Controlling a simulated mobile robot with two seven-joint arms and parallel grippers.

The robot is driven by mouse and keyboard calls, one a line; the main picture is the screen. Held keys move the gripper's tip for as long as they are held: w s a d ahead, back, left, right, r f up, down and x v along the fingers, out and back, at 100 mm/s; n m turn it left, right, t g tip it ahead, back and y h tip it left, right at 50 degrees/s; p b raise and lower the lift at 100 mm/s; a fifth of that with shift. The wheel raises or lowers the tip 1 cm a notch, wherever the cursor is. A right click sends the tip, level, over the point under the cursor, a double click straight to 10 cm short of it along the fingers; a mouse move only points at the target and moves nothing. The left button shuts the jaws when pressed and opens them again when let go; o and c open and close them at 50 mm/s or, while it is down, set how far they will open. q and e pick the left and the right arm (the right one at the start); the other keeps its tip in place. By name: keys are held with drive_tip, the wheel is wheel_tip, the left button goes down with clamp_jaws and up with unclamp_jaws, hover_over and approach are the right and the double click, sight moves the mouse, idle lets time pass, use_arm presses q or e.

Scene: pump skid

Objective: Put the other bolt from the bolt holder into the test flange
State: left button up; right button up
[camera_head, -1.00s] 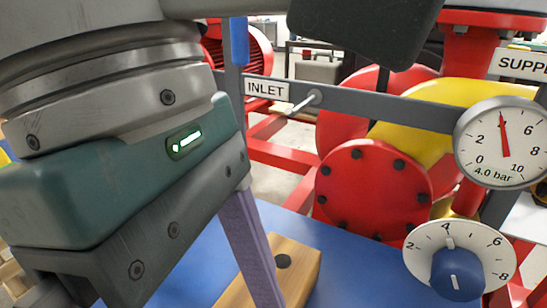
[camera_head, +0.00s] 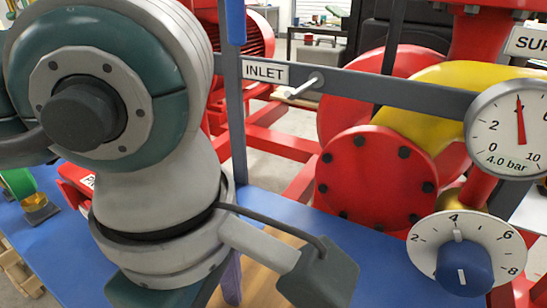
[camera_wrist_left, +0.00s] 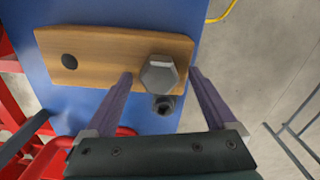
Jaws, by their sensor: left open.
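The wooden bolt holder (camera_wrist_left: 110,50) lies on the blue surface in the left wrist view, with one empty dark hole at its left end. A grey hex-headed bolt (camera_wrist_left: 160,73) stands at its right end, seen from above. A small dark round piece (camera_wrist_left: 163,105) shows beside the bolt head; I cannot tell what it is. My left gripper (camera_wrist_left: 161,75) is open, its two purple fingers on either side of the bolt head, with gaps showing. In the head view my left arm hides most of the holder (camera_head: 250,280). I cannot make out the test flange for certain.
A grey rail with an INLET sign (camera_head: 265,72) crosses behind the blue table (camera_head: 350,260). A bolted red pump flange (camera_head: 375,180), a pressure gauge (camera_head: 515,125) and a blue dial knob (camera_head: 463,268) stand on the right. A labelled red item (camera_head: 75,180) is partly hidden at left.

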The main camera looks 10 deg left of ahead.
use_arm(q)
drive_tip(key=shift+c, duration=0.2)
clamp_jaws()
drive_tip(key=c, duration=0.6)
unclamp_jaws()
drive_tip(key=shift+c, duration=0.2)
clamp_jaws()
drive_tip(key=shift+r+p, duration=2.4)
drive_tip(key=shift+r, duration=1.1)
